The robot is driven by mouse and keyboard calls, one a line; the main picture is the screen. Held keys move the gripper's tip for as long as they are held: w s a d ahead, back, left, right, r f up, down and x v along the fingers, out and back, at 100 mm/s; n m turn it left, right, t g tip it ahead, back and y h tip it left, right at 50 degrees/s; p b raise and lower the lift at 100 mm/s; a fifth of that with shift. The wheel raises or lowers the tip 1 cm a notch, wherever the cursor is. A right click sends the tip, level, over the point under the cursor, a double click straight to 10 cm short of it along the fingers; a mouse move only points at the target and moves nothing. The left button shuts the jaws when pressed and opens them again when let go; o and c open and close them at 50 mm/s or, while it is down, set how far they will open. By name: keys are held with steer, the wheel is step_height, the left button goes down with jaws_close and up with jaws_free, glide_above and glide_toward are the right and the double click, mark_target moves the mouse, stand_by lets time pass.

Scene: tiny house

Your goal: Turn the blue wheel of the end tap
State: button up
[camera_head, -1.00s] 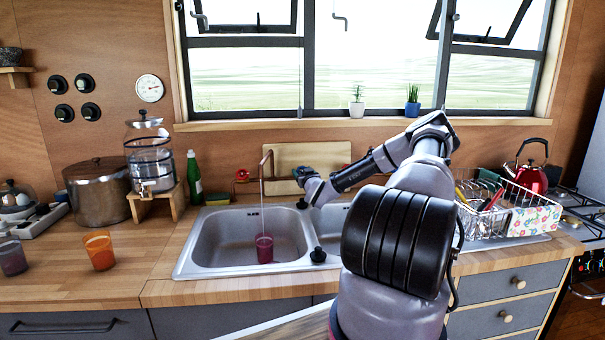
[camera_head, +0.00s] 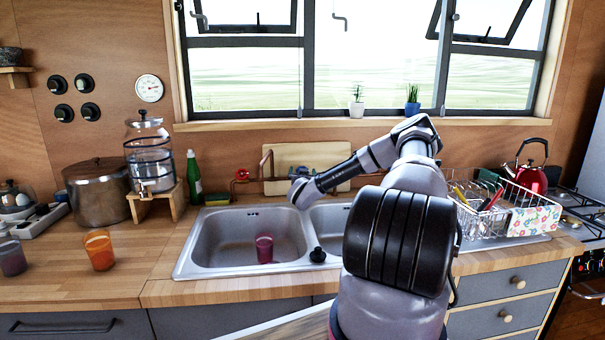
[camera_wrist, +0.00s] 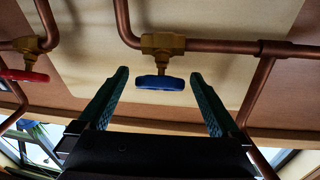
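The blue wheel (camera_wrist: 160,83) sits under a brass valve (camera_wrist: 162,44) on a copper pipe in the wrist view. My gripper (camera_wrist: 158,73) is open, with one green finger on each side of the wheel. A gap shows between each finger and the wheel, and I see no contact. In the head view my wrist (camera_head: 303,192) is over the sink divider, close to the back wall. It hides most of the gripper, and I cannot make out the blue wheel there.
A red wheel (camera_wrist: 22,76) on another valve is left of the gripper; it also shows in the head view (camera_head: 242,174). Copper pipes (camera_wrist: 262,92) run near the right finger. A pink cup (camera_head: 264,248) stands in the left basin (camera_head: 225,240). A dish rack (camera_head: 490,222) stands at right.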

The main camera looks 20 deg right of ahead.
steer(key=v, duration=1)
steer(key=shift+s, duration=0.4)
steer(key=shift+a, duration=0.15)
stand_by(0.5)
steer(key=w+d+n+y, duration=0.1)
steer(key=w, duration=0.2)
steer(key=w+d+n+t+y, duration=0.1)
steer(key=w+d+n+y, duration=0.1)
steer(key=w, duration=0.1)
steer(key=w+d+n+y, duration=0.1)
steer(key=w+n, duration=0.1)
steer(key=w, duration=0.2)
steer(key=shift+d+f+y, duration=0.1)
steer(key=shift+d+y, duration=0.1)
steer(key=shift+y, duration=0.1)
stand_by(0.3)
